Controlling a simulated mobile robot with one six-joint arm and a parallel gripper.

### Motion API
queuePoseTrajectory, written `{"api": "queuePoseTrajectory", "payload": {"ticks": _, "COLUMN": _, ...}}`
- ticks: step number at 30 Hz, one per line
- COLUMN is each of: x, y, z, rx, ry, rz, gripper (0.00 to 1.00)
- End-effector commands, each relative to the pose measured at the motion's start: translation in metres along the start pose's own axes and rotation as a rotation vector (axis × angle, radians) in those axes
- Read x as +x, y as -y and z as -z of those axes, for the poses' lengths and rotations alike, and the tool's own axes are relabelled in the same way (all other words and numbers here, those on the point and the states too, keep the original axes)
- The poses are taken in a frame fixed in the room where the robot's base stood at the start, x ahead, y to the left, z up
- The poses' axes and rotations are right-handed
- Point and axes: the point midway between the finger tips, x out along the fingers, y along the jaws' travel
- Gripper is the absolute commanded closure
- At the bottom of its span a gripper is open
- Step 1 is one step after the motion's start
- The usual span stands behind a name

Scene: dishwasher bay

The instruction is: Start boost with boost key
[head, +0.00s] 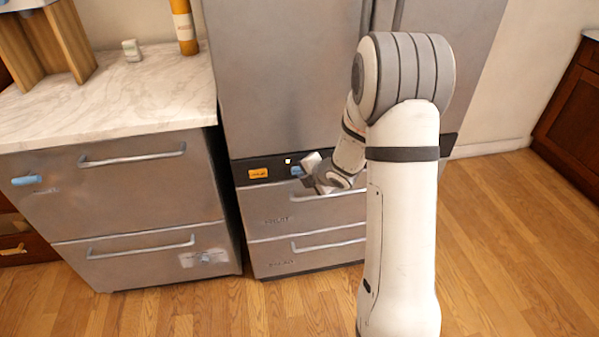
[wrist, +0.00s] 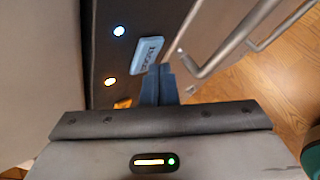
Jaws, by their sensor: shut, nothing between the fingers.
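The boost key (wrist: 147,55) is a light blue key with dark lettering on the dark control strip in the wrist view. In the head view the blue key (head: 297,171) shows just left of my gripper, partly covered by it. My gripper (wrist: 158,70) is shut and empty, its dark fingertips at the near end of the blue key. I cannot tell whether they touch it. In the head view my gripper (head: 309,172) is in front of the strip.
An orange key (head: 258,174) sits left on the dark strip. A white-blue light (wrist: 119,31) and an amber light (wrist: 110,81) glow there. A drawer handle (head: 330,197) juts out below the strip. A marble counter (head: 110,100) stands at left; floor at right is clear.

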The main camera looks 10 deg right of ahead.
Motion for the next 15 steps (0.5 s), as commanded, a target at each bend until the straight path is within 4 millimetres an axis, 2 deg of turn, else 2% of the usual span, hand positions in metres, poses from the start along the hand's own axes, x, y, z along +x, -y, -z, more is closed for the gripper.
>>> {"api": "queuePoseTrajectory", "payload": {"ticks": 15, "x": -0.0066, "y": 0.006, "z": 0.0056, "rx": 0.0, "ry": 0.0, "rz": 0.0, "gripper": 1.0}}
